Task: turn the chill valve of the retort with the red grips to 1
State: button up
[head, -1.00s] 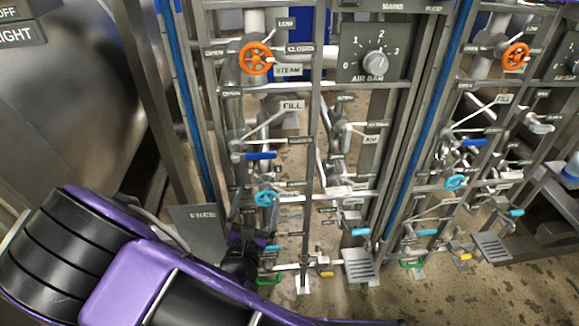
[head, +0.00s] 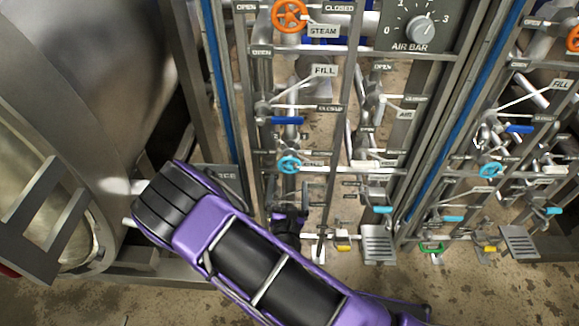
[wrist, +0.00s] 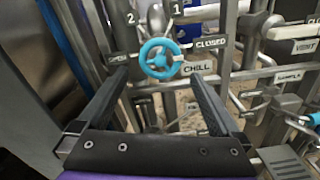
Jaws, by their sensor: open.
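The chill valve is a light blue handwheel (wrist: 161,58) above the CHILL label (wrist: 198,68) in the wrist view. Plates marked 2 (wrist: 130,18) and 1 (wrist: 177,8) stand above it, left and right. I cannot tell its setting. The same wheel (head: 289,165) shows on the near pipe panel in the head view. My gripper (wrist: 158,83) is open, its fingers pointing toward the wheel, with the wheel appearing just beyond the fingertips and no visible contact. In the head view my gripper is small and partly hidden by my arm.
A second panel at the right has a similar light blue wheel (head: 491,171). An orange steam wheel (head: 290,15) and a blue fill lever (head: 287,120) sit above the near wheel. Frame bars and pipes crowd around it. A large metal vessel (head: 90,80) stands at left.

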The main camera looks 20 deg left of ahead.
aim_at(290, 168)
jog(key=x, duration=0.7)
jog(key=shift+w+b, duration=0.35)
jog(key=c, duration=1.1)
jog(key=shift+c, duration=0.2)
jog(key=shift+r+n+p, duration=0.1)
jog(key=shift+n+p, duration=0.25)
jog(key=shift+n, duration=0.05)
jog(key=shift+n+p, duration=0.45)
jog(key=shift+n, duration=0.15)
jog(key=n+p, duration=0.2)
jog(key=n, duration=0.1)
jog(key=shift+n, duration=0.3)
jog(key=n+p, duration=0.2)
jog(key=n, duration=0.4)
